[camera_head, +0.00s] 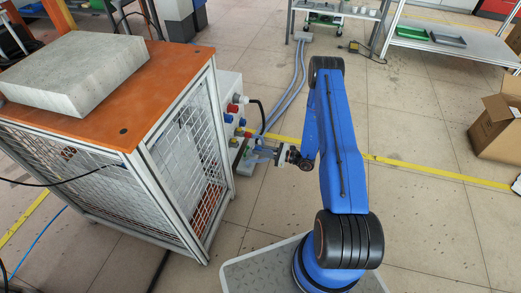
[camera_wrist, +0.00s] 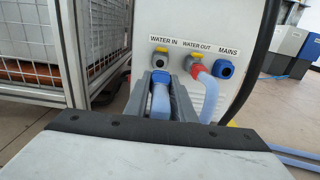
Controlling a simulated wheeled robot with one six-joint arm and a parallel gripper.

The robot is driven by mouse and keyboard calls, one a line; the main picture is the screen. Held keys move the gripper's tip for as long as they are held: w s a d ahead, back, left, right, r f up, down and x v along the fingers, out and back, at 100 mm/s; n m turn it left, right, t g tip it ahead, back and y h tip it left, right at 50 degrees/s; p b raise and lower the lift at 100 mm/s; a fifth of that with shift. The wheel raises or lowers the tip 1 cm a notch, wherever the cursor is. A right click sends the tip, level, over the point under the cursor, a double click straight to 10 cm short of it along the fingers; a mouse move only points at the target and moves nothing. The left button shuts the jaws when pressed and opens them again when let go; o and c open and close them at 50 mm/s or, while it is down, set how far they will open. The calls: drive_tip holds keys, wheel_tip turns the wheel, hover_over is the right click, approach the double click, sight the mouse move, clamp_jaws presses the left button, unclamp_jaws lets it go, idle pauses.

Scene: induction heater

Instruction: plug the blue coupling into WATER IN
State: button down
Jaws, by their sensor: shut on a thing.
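My gripper (camera_wrist: 160,84) is shut on the blue coupling (camera_wrist: 160,76), with one grey finger on each side of it. A pale blue hose (camera_wrist: 160,103) runs from the coupling back toward the wrist camera. In the head view my gripper (camera_head: 262,155) is beside the heater's panel, and the coupling is too small to make out.
A red coupling (camera_wrist: 197,71) with its own hose is on WATER OUT, close right of my gripper. The blue MAINS socket (camera_wrist: 223,68) is farther right, near a black cable (camera_wrist: 257,62). A mesh-sided frame (camera_wrist: 100,45) stands left. Open floor (camera_head: 275,205) lies in front.

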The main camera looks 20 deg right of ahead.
drive_tip(key=x, duration=0.7)
idle(0.6)
drive_tip(key=shift+w+a, duration=0.35)
drive_tip(key=shift+a, duration=0.1)
idle(2.0)
drive_tip(key=c, duration=1.4)
unclamp_jaws()
drive_tip(key=shift+c, duration=0.2)
drive_tip(key=shift+d, duration=0.1)
drive_tip(key=v, duration=1.7)
